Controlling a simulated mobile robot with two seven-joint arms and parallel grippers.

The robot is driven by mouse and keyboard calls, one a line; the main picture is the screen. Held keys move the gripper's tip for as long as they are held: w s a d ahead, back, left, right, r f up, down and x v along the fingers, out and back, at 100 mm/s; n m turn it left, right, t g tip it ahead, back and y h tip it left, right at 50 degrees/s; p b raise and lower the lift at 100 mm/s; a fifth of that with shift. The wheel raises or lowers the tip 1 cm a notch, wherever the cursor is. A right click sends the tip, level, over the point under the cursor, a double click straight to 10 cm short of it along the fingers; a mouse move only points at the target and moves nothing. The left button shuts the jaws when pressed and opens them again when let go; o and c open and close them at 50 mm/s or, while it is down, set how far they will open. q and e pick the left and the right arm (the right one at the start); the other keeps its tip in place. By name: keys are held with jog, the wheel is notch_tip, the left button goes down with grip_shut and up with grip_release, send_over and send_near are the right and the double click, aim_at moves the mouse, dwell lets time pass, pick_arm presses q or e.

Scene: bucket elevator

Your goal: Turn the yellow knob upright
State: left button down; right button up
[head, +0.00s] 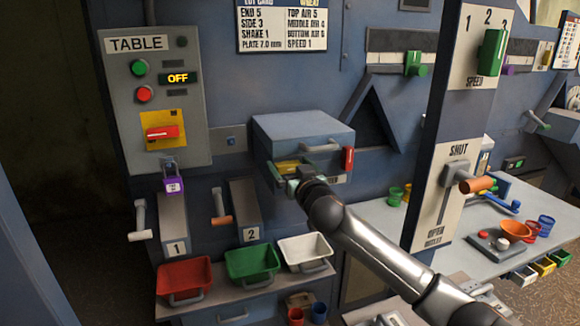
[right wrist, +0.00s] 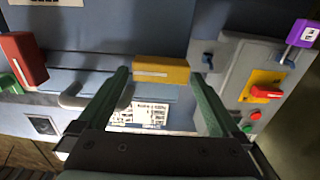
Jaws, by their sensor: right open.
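The yellow knob (head: 287,166) is on the front of the blue-grey box (head: 302,130), partly hidden by my right gripper in the head view. In the right wrist view the yellow knob (right wrist: 160,70) lies crosswise, its white line running sideways in the picture. My right gripper (head: 293,185) is in front of the box. Its two green fingers (right wrist: 160,76) are open, one on each side of the knob, with gaps visible between. I cannot tell how far the tips reach over it. My left gripper is not in view.
A red handle (head: 349,159) is at the box's right front corner, near a grey bar handle (head: 321,147). The TABLE panel (head: 150,95) is to the left. Red, green and white bins (head: 305,250) stand below. A post with the SHUT/OPEN lever (head: 477,185) stands right.

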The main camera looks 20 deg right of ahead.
jog(key=shift+c, duration=0.2)
jog(key=c, duration=1.2)
jog(key=shift+n+p, duration=0.3)
jog(key=n+p, duration=0.1)
jog(key=n, duration=0.1)
jog(key=n+p, duration=0.1)
jog(key=shift+a+n, duration=0.2)
jog(key=shift+n, duration=0.2)
jog(key=n+p, duration=0.1)
jog(key=n, duration=0.1)
jog(key=n+p, duration=0.1)
jog(key=n, duration=0.1)
jog(key=shift+a+f+n, duration=0.15)
jog(key=shift+a+n, duration=0.05)
jog(key=shift+n, duration=0.1)
jog(key=n+p, duration=0.2)
jog(key=n, duration=0.2)
jog(key=shift+f, duration=0.2)
jog(key=shift+a+f+n+p, duration=0.15)
jog(key=shift+n+p, duration=0.25)
jog(key=shift+n, duration=0.8)
jog(key=shift+d+f+n+p, duration=0.1)
jog(key=shift+n+p, duration=0.3)
jog(key=shift+n, duration=0.8)
